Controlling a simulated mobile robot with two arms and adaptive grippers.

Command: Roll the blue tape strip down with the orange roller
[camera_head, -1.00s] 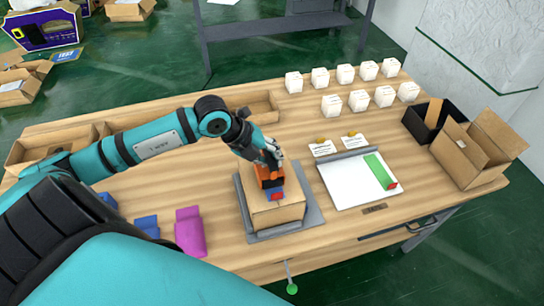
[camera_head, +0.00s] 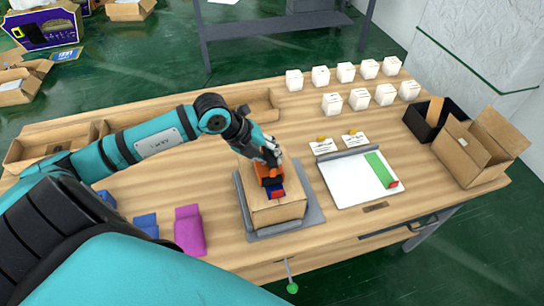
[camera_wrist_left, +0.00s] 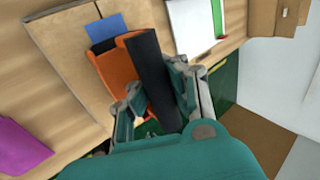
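A closed cardboard box (camera_head: 285,214) sits on a grey plate near the table's front middle. The blue tape strip (camera_head: 273,188) lies on the box top, partly hidden by the roller; its blue surface also shows in the left wrist view (camera_wrist_left: 106,30). The orange roller (camera_head: 268,177) is at the strip, low over the box top; I cannot tell whether it touches. In the left wrist view, the roller (camera_wrist_left: 118,68) shows an orange body and a black cylinder. My left gripper (camera_head: 268,157) is shut on the roller, its fingers around the black part. My right gripper is out of view.
A white board (camera_head: 345,185) with a green strip (camera_head: 380,170) lies right of the box. Several white cartons (camera_head: 331,103) stand behind. An open brown box (camera_head: 470,157) and black bin (camera_head: 432,121) are at right. Purple (camera_head: 189,230) and blue (camera_head: 146,225) pieces lie left.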

